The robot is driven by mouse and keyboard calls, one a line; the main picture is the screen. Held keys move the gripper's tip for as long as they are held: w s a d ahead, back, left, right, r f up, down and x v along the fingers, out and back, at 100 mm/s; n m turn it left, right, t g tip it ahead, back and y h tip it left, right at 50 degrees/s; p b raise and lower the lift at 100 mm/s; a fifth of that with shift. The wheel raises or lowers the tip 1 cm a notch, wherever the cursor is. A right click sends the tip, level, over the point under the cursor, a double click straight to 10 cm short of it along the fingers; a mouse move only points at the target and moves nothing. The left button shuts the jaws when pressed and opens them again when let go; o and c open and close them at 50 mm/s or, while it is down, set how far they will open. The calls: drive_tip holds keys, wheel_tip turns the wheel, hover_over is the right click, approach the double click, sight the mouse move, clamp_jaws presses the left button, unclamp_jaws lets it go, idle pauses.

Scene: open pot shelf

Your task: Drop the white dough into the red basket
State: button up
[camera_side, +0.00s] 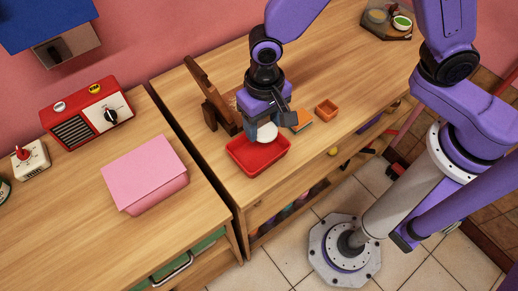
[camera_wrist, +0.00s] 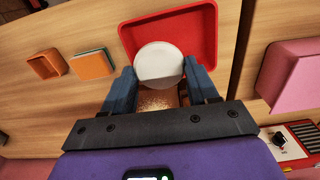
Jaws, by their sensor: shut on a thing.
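The white dough (camera_wrist: 159,65) is a round pale lump held between the two blue fingers of my gripper (camera_wrist: 160,80) in the wrist view. It also shows in the side view (camera_side: 267,132), just under my gripper (camera_side: 264,128). The red basket (camera_side: 258,155) is a shallow rectangular tray on the wooden counter. In the side view the dough is above the basket's back part. In the wrist view the basket (camera_wrist: 207,30) spreads behind the dough, which covers part of its near side. The basket's visible floor is empty.
An orange book-like block (camera_side: 297,121) and a small orange open box (camera_side: 326,110) lie right of the basket. A wooden rack (camera_side: 213,98) stands behind left. A pink box (camera_side: 145,174) and a red radio (camera_side: 87,113) are on the left counter, across a gap.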

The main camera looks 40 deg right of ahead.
drive_tip(key=shift+f, duration=1.85)
drive_tip(key=o, duration=1.1)
drive_tip(key=shift+r, duration=0.1)
wheel_tip(320, 180, up, 17)
drive_tip(key=shift+r, duration=0.15)
drive_tip(key=s+d+n, duration=0.4)
drive_tip(key=s+d, duration=0.1)
drive_tip(key=d, duration=0.2)
drive_tip(key=s+d+f+n, duration=0.1)
drive_tip(key=s+d+n, duration=0.3)
drive_tip(key=d, duration=0.4)
drive_tip(key=s+d+n, duration=0.4)
drive_tip(key=s+d, duration=0.1)
drive_tip(key=d, duration=0.3)
drive_tip(key=shift+s+f+n, duration=0.3)
